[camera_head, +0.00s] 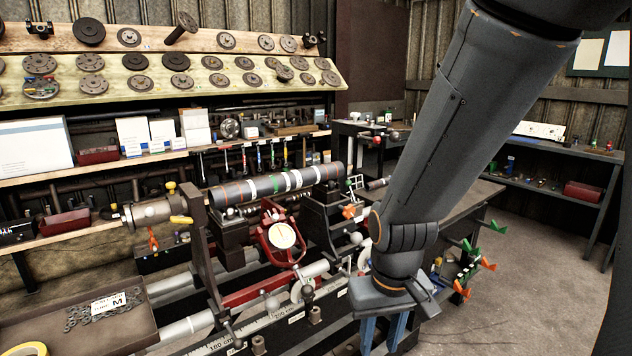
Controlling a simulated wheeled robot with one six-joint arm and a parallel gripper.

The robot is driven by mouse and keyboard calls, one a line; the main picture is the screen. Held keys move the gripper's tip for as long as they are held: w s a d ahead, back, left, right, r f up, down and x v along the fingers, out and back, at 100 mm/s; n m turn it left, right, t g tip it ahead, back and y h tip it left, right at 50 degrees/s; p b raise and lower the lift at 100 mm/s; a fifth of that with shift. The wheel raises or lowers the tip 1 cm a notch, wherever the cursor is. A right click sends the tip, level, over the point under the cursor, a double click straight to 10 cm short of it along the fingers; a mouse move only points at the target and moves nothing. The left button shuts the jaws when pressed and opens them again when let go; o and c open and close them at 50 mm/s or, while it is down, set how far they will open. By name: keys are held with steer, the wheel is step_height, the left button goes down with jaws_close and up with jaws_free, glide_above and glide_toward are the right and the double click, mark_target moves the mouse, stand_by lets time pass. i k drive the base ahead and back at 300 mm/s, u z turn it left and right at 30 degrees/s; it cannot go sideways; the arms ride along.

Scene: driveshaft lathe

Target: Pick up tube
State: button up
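My gripper (383,336) is at the bottom, right of centre, pointing down, to the right of and below the tube in the picture. Its two blue fingers stand apart with nothing visible between them, and their tips are near the lower edge of the frame. The gripper is clear of the tube. My arm does not cover the tube.
A metal tray (80,318) with small parts is at lower left. Shelves with discs (175,62) and boxes stand behind. Coloured clamps (472,268) are right of my gripper. Open floor (535,262) lies at right.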

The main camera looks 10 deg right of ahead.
mark_target(240, 192)
steer(key=z, duration=1.25)
steer(key=i, duration=1.15)
steer(key=u, duration=1.5)
